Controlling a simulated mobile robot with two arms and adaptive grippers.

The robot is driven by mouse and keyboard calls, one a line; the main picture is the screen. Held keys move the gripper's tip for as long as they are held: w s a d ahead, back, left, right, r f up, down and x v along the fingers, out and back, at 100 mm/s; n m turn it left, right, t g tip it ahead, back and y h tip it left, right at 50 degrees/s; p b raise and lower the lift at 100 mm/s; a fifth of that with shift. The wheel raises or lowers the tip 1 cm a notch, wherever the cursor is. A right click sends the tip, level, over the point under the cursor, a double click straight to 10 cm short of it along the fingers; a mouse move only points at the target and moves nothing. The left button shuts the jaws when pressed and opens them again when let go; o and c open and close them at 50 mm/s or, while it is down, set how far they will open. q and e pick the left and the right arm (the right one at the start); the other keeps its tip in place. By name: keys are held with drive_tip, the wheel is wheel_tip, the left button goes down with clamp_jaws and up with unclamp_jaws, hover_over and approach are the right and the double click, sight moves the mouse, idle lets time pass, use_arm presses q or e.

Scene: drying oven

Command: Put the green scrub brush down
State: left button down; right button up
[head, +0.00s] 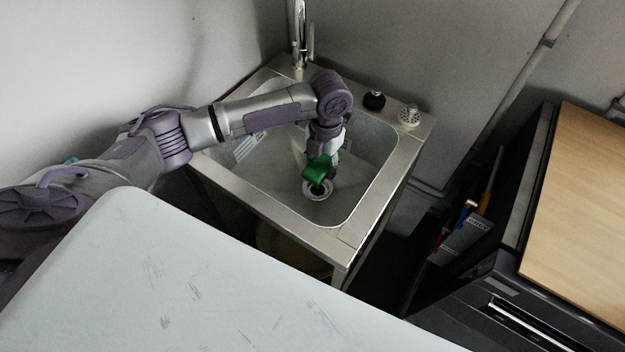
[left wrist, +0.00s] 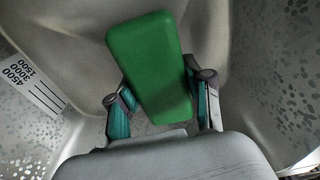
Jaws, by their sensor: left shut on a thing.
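The green scrub brush (head: 317,169) is in my left gripper, over the sink basin in the head view. In the left wrist view the green brush (left wrist: 152,66) sits between the two fingers of my left gripper (left wrist: 163,105), which is shut on it. The gripper (head: 322,158) points down inside the sink (head: 260,180), just behind and above the drain. I cannot tell whether the brush touches the basin floor. My right gripper is in neither view.
The faucet (head: 298,35) stands at the sink's back. A black stopper (head: 374,100) and a metal strainer (head: 409,115) sit on the back right rim. A label with numbers (left wrist: 38,90) is on the basin wall. A wooden-topped dark unit (head: 585,200) stands at right.

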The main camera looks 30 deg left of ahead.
sight(323, 159)
use_arm(q)
wheel_tip(323, 159, down, 8)
drive_tip(key=shift+f, duration=0.1)
idle(0.4)
drive_tip(key=shift+f, duration=0.1)
drive_tip(key=shift+c, duration=2.4)
unclamp_jaws()
drive_tip(key=r, duration=0.8)
drive_tip(key=w+r, duration=0.1)
drive_tip(key=r, duration=0.3)
drive_tip(key=shift+r, duration=0.1)
